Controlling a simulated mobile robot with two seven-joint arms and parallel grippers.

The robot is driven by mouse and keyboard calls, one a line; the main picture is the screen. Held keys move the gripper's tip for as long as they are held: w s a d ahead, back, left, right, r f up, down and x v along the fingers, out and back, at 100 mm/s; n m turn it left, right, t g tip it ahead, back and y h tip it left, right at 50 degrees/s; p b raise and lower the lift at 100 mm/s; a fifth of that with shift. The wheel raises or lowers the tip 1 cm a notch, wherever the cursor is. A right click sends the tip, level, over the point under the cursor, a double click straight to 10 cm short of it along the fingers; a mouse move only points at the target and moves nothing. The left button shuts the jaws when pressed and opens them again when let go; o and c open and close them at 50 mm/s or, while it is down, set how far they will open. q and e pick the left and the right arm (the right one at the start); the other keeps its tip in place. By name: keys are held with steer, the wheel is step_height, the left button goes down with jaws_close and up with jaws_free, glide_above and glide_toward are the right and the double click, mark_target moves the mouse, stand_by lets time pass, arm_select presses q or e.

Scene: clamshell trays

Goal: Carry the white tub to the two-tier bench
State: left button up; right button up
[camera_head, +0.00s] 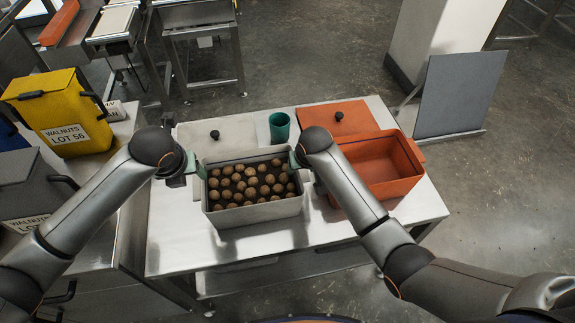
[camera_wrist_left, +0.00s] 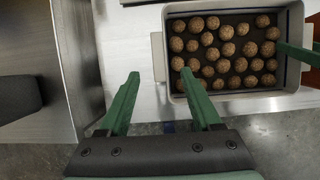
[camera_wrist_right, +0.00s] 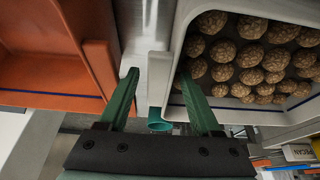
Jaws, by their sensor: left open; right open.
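The white tub (camera_head: 257,214) stands upright and lidless on the metal table, filled with walnuts. It also shows in the left wrist view (camera_wrist_left: 240,104) and the right wrist view (camera_wrist_right: 232,112). My left gripper (camera_head: 196,168) is open at the tub's left end; in the left wrist view its fingers (camera_wrist_left: 160,92) point towards the tub's left handle. My right gripper (camera_head: 297,160) is open at the tub's right end; its fingers (camera_wrist_right: 159,84) are on either side of the tub's pale end handle. I cannot tell whether either touches. I cannot tell which bench is the two-tier one.
An orange tub (camera_head: 385,190) stands close right of the white tub. Behind are a pale lid (camera_head: 240,132), a green cup (camera_head: 279,122) and an orange lid (camera_head: 350,121). A yellow walnut box (camera_head: 60,90) stands on the left bench. Open floor lies right.

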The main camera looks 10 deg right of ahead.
steer(key=shift+r, duration=0.2)
arm_select(q)
steer(key=shift+v, duration=0.75)
arm_select(e)
steer(key=v, duration=1.1)
steer(key=shift+s+r, duration=0.25)
